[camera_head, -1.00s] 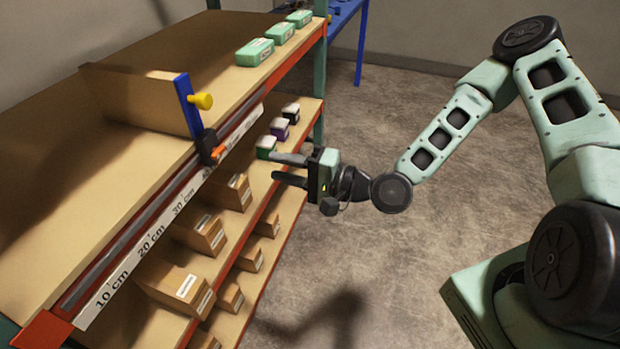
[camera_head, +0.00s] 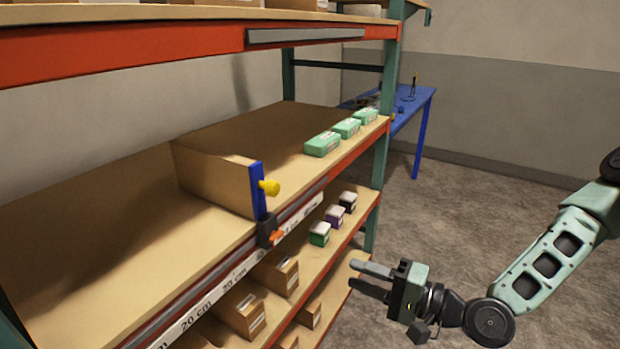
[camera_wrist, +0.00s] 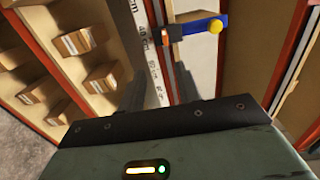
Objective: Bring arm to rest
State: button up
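My gripper (camera_head: 372,280) is in the lower right of the head view, on a green arm over the floor. It points left toward the shelf rack (camera_head: 150,318) and stands in front of its lower shelves. Its two fingers are apart with a gap between them, and nothing shows between them. In the wrist view the fingers (camera_wrist: 160,88) also stand apart, with the rack's ruler strip and the blue stop with a yellow knob (camera_wrist: 213,27) beyond them.
The blue stop (camera_head: 258,190) is on the rack's ruler rail, beside a cardboard divider (camera_head: 213,178). Several green boxes (camera_head: 322,143) sit on that shelf; small boxes and cartons (camera_head: 241,310) are below. A blue table (camera_head: 424,130) stands behind. The floor at right is clear.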

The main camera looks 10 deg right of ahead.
jog(key=s+a+f+n+g+h, duration=0.1)
jog(key=s+f+n+g+h, duration=0.55)
jog(key=n+g, duration=0.3)
jog(key=s+r+n+g+h, duration=0.1)
jog(key=s+r+n+h, duration=0.4)
jog(key=s+r, duration=0.7)
notch_tip(320, 180, up, 4)
jog(key=shift+s+r+h, duration=0.15)
jog(key=shift+s+h, duration=0.2)
jog(key=shift+h, duration=0.6)
